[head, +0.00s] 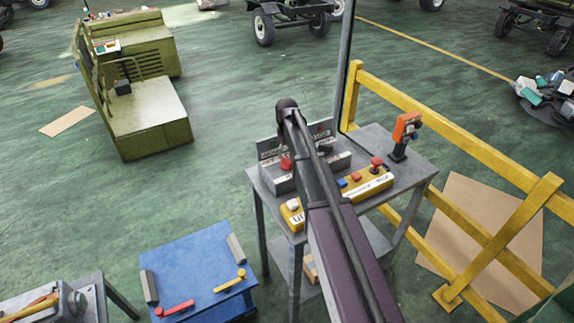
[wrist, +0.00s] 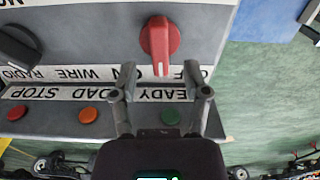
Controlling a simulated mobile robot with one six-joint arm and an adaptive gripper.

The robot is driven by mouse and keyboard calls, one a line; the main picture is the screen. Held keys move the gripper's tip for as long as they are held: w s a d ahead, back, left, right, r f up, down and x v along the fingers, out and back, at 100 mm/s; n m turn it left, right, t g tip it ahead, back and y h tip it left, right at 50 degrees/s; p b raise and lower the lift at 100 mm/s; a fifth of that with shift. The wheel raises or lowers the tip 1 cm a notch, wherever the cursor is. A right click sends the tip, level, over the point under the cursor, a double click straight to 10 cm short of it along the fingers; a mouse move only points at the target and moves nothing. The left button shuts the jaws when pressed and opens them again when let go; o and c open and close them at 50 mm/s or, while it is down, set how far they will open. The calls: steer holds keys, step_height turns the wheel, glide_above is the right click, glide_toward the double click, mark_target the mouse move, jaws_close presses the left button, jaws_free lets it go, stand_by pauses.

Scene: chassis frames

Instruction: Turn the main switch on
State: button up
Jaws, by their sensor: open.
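The main switch is a red rotary knob (wrist: 159,42) on a sloped grey panel, upper middle in the wrist view. Its long grip points down in the picture, with a light mark at its lower end. A label strip (wrist: 88,73) with upside-down lettering runs below it, partly hidden by my fingers. My gripper (wrist: 160,94) is open and empty, its two fingertips spread just below the knob in the picture, not touching it as far as I can see. In the head view the red knob (head: 286,164) shows left of my arm; my fingertips cannot be made out there.
A black knob (wrist: 17,46) sits left on the panel. Red, orange and green indicators (wrist: 171,116) line its lower strip. On the grey table (head: 412,163) are a yellow pendant (head: 372,185) and an orange handheld device (head: 405,130). A yellow railing (head: 440,122) stands behind.

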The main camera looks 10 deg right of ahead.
mark_target(287, 159)
steer(key=shift+f+b, duration=1.7)
steer(key=shift+f, duration=0.3)
steer(key=shift+c, duration=0.2)
jaws_close()
